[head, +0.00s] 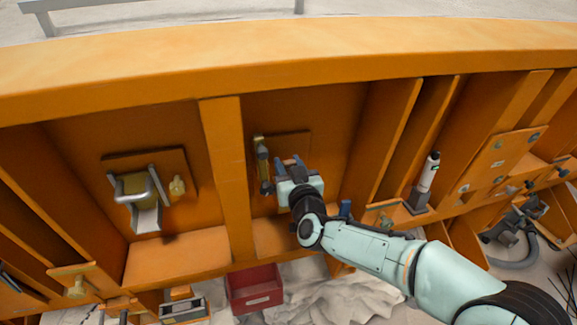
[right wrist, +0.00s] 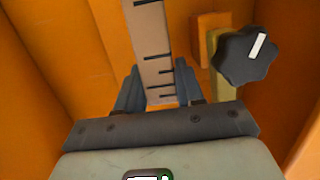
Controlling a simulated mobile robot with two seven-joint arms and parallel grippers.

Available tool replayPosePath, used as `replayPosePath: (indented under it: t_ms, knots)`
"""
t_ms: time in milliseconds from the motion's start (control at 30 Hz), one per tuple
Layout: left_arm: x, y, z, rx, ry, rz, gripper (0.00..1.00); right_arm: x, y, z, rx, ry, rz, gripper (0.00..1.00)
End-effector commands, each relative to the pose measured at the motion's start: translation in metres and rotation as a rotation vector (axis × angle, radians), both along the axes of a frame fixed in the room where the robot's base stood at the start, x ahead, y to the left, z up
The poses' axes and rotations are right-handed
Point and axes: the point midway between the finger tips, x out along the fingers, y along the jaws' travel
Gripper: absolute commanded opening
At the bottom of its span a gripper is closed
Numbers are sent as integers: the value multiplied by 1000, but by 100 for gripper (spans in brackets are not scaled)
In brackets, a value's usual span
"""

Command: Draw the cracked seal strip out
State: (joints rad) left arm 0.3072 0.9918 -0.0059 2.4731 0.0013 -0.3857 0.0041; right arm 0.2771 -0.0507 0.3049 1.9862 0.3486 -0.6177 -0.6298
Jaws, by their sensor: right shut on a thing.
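My right gripper (head: 291,163) is at the orange panel in the bay right of the central rib. In the right wrist view its fingers (right wrist: 158,75) are shut on a pale brown strip with dark crack-like lines across it, which I take to be the seal strip (right wrist: 153,42). The strip runs up from between the fingers and out of the picture; its far end is not visible. A black knob (right wrist: 247,55) with a white mark sits right of the strip, in front of an olive bar (right wrist: 214,60). My left gripper is not in view.
A latch with a grey handle (head: 137,186) is in the left bay. A red bin (head: 254,288) stands below. A white-bodied tool (head: 429,172) stands at right, among orange ribs.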

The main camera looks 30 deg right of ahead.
Motion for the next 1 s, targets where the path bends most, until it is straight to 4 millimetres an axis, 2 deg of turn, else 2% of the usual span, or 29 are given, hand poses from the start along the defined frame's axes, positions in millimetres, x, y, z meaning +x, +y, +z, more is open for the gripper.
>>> replayPosePath:
  t_ms: [600, 1000]
  knots:
    - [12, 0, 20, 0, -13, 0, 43, -5, 1, 29, 0, -2, -1, 6]
    - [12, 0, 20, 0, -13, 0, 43, -7, 1, 29, 0, -1, 0, 6]
